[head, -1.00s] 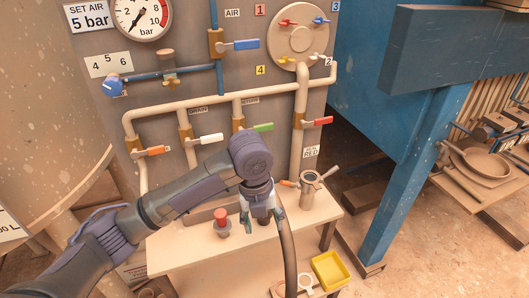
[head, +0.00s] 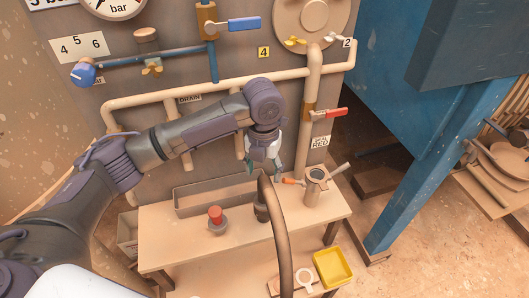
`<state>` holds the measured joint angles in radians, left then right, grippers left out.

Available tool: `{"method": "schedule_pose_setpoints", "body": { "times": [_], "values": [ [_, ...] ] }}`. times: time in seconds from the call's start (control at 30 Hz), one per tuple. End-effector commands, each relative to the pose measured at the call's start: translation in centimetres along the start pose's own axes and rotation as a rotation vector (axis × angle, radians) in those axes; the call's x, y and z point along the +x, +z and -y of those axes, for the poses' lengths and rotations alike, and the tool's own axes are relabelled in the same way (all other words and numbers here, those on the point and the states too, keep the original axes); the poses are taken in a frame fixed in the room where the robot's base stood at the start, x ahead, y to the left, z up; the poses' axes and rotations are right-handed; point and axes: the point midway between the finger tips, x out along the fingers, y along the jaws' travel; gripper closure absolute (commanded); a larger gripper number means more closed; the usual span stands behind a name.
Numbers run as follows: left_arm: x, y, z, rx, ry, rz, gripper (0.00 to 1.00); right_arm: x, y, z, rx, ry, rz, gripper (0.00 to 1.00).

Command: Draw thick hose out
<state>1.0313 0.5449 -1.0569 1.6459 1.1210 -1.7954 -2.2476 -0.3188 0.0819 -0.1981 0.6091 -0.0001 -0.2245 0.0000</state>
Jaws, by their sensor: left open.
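The thick hose (head: 278,222) is dark brown. It arches up from the bench (head: 160,240) and runs down toward the bottom edge of the head view. Its end by the dark fitting (head: 261,212) stands on the bench; I cannot tell whether it is seated in it. My left gripper (head: 264,172) is open and empty, pointing down just above and behind the top of the hose arch, apart from it as far as I can tell. My right gripper is not in view.
A yellow tray (head: 332,268) lies below at right. Pipes and a red-handled valve (head: 327,113) are on the panel behind.

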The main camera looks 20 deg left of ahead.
Motion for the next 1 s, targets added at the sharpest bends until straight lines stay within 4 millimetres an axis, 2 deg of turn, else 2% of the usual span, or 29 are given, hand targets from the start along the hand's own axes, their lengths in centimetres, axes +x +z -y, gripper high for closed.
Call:
{"method": "schedule_pose_setpoints", "body": {
  "times": [0.13,0.4,0.6,0.87,1.0],
  "values": [
    [2.9,-0.1,-0.1,-0.001,0.001,-0.005,0.37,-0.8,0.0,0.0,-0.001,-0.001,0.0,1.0],
    [7.0,0.0,0.0,-0.001,0.001,-0.002,0.37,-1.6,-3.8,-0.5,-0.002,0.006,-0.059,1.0],
    [8.1,0.0,0.0,-0.001,0.0,0.0,0.37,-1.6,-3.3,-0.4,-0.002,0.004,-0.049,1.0],
    [8.2,0.0,0.0,-0.001,0.0,0.001,0.37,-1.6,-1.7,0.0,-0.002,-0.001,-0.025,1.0],
    [8.2,0.0,0.0,-0.001,0.0,0.001,0.6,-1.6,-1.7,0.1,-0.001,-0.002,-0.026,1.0]
  ]
}}
